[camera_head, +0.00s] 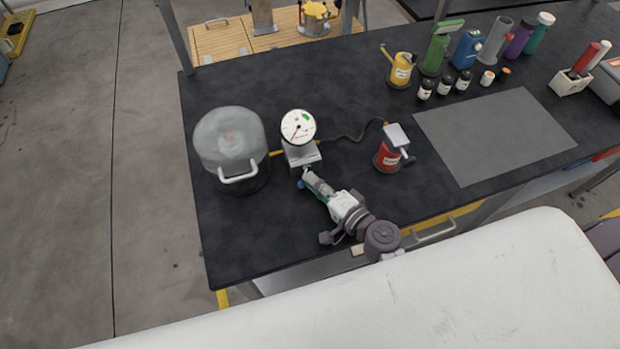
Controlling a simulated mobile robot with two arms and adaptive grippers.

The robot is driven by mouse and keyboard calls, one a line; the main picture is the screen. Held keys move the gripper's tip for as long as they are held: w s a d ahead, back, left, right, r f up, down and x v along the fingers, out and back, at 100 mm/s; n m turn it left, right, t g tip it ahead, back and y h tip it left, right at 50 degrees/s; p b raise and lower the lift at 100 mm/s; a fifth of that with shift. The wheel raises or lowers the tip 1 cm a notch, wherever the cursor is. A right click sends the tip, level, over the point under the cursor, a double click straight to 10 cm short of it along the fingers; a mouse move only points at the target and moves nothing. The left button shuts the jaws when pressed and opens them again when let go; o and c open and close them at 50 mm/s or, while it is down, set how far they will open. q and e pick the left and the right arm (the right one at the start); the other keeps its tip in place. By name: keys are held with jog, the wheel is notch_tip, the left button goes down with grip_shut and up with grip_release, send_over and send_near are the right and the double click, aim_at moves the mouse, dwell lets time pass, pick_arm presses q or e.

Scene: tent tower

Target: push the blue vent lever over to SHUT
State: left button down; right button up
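The blue vent lever (300,184) shows only as a small blue bit low at the front of the gauge stand (301,156). The rest of it is hidden or too small to make out, and I cannot read any SHUT mark. My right gripper (307,175) reaches in from the lower right, with its tip right beside the blue bit. I cannot tell whether they touch or whether the fingers are open. The white dial (298,127) on the stand has a green patch at upper right and a red needle pointing to lower left. My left gripper is not in view.
A clear dome (230,138) with a pale handle stands close left of the gauge. A red canister (388,158) stands to the right, with a dark hose (350,137) running towards the gauge. A grey mat (495,135) lies farther right. Bottles and tools line the back right.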

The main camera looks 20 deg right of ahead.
jog(key=v, duration=1)
jog(key=shift+s, duration=0.2)
